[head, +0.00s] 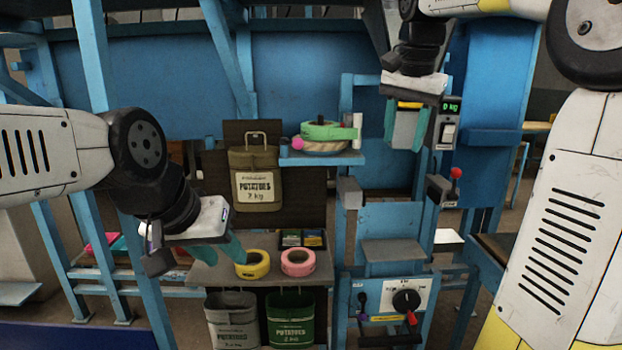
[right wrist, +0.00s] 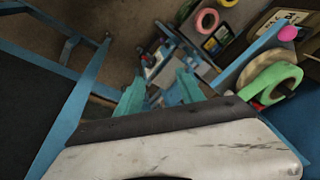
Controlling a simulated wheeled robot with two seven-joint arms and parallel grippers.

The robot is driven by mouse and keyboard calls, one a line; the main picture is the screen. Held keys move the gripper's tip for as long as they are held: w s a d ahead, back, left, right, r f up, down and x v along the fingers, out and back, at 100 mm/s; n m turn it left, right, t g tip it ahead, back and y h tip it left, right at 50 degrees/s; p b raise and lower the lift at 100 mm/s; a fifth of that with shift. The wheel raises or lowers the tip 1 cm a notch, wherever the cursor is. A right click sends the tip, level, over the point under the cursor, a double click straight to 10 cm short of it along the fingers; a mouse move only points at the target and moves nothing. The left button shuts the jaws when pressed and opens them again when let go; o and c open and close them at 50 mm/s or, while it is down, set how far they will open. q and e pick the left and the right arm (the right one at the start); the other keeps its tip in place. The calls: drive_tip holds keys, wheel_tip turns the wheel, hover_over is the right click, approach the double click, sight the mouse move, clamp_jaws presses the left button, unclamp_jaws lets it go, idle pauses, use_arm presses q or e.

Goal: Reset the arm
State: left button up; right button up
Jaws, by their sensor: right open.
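My left gripper (head: 218,250) has teal fingers and hangs at the left, in front of the shelf's left edge. I see its fingers nearly side-on, so their gap does not show clearly. My right gripper (head: 405,128) points down at the upper right, in front of the blue machine frame. Its teal fingers are apart. In the right wrist view the right gripper (right wrist: 160,95) shows two separate teal fingers with nothing held between them.
An olive potato sack (head: 256,185) hangs on a dark board. Yellow (head: 252,265) and pink (head: 298,262) tape rolls lie on a grey shelf; grey (head: 232,320) and green (head: 291,318) sacks hang below. Green tape (head: 328,131) sits on a blue ledge. A dial panel (head: 395,298) stands right.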

drive_tip(key=s+a+f+n+t+y, duration=0.1)
drive_tip(key=s+a+f+n, duration=0.1)
drive_tip(key=s+f+n, duration=0.2)
drive_tip(key=s+a+f+n+t+y, duration=0.1)
drive_tip(key=s+a+f+n+t, duration=0.1)
drive_tip(key=s+f, duration=0.9)
drive_tip(key=s+n, duration=0.1)
drive_tip(key=s, duration=0.3)
drive_tip(key=shift+a+f+n, duration=0.15)
drive_tip(key=shift+a+n, duration=0.15)
drive_tip(key=shift+n, duration=0.1)
